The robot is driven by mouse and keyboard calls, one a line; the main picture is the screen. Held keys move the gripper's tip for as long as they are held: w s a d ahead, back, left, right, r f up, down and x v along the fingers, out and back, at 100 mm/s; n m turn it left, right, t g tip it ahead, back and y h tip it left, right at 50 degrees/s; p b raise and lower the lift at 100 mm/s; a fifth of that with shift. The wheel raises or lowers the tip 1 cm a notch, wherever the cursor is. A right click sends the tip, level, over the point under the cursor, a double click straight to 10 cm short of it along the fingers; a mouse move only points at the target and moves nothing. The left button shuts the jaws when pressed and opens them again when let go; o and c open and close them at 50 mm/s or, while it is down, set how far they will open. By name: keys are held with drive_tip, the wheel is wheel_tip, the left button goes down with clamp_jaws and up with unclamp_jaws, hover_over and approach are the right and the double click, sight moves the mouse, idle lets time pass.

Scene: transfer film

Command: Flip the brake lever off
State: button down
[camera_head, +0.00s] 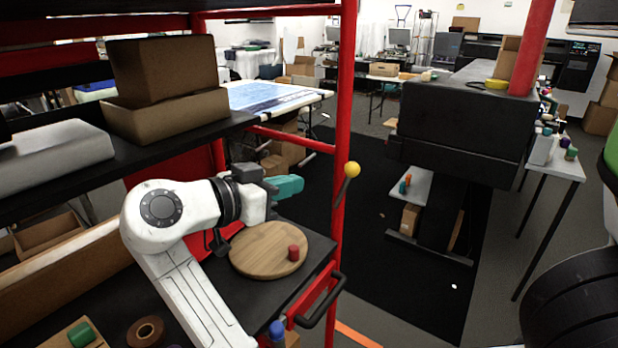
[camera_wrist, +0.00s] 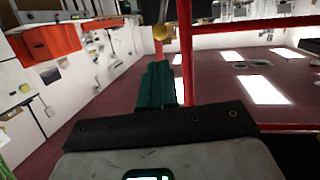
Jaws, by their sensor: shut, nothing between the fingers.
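The brake lever is a dark stick with a yellow ball knob (camera_head: 352,170) at its top. It sits beside the red upright post of the cart and leans up to the right in the head view. Its yellow knob also shows near the top of the wrist view (camera_wrist: 163,32), just beyond the fingertips. My gripper (camera_head: 301,185) has teal fingers and is shut and empty. It points right, toward the lever, with a gap between them in the head view. The shut fingers also show in the wrist view (camera_wrist: 158,68). The lever's base is not clear.
A round wooden board (camera_head: 255,252) with a red cylinder (camera_head: 293,253) on it lies below my gripper. The red post (camera_head: 345,90) rises close to the lever. A shelf with cardboard boxes (camera_head: 165,112) is behind my arm. A black handle (camera_head: 322,305) juts from the cart's front.

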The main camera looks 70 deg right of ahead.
sight(347, 170)
drive_tip(key=p+x, duration=0.2)
drive_tip(key=x, duration=0.9)
drive_tip(key=shift+s+d+p, duration=0.25)
drive_tip(key=shift+d+p, duration=0.05)
drive_tip(key=shift+p, duration=0.1)
drive_tip(key=shift+s+d+f, duration=0.2)
drive_tip(key=shift+s+d, duration=0.05)
drive_tip(key=shift+d, duration=0.35)
drive_tip(key=shift+d, duration=0.15)
